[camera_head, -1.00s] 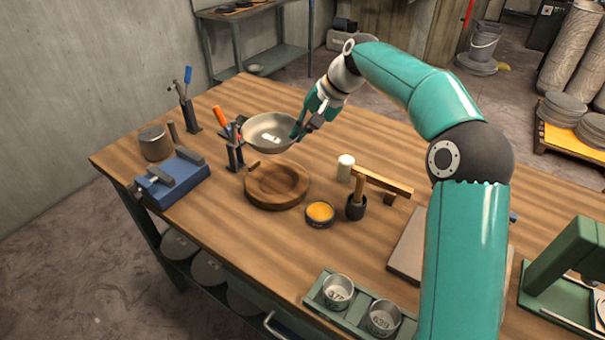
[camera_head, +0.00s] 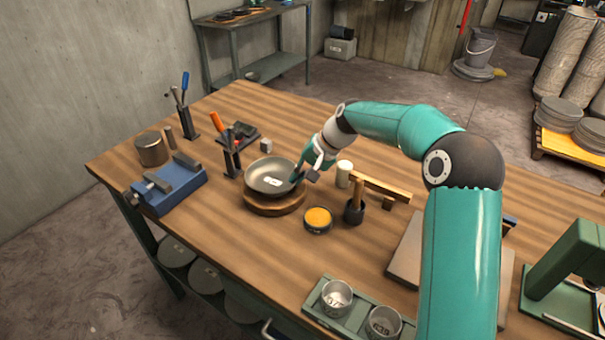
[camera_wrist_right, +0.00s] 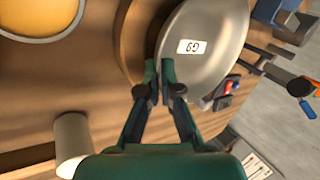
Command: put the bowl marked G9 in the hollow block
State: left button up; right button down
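The bowl (camera_head: 265,180) is a shallow grey metal dish at the middle of the bench. Its white label reads G9 in the right wrist view (camera_wrist_right: 222,65). The hollow block (camera_head: 272,208) is a round wooden block directly beneath the bowl, which hides its hollow. The block's edge also shows in the right wrist view (camera_wrist_right: 136,45). The bowl looks nearly level; I cannot tell whether it rests fully in the hollow. My right gripper (camera_head: 298,176) is at the bowl's right rim, its fingers (camera_wrist_right: 158,72) closed on that rim. My left gripper is in neither view.
A tin of orange paste (camera_head: 318,218), a mallet in a dark holder (camera_head: 354,210) and a white cylinder (camera_head: 343,174) stand right of the block. A tool holder (camera_head: 232,160) stands close behind left. A blue vise (camera_head: 168,190) is farther left.

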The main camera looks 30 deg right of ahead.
jog(key=shift+f+b, duration=0.35)
jog(key=shift+f, duration=0.2)
jog(key=shift+f, duration=0.1)
jog(key=c, duration=1.3)
grip_release()
jog(key=shift+r+p, duration=0.3)
jog(key=shift+r, duration=0.15)
jog(key=v, duration=1.2)
jog(key=shift+a+r, duration=0.1)
jog(key=shift+r, duration=0.2)
jog(key=shift+w, duration=0.1)
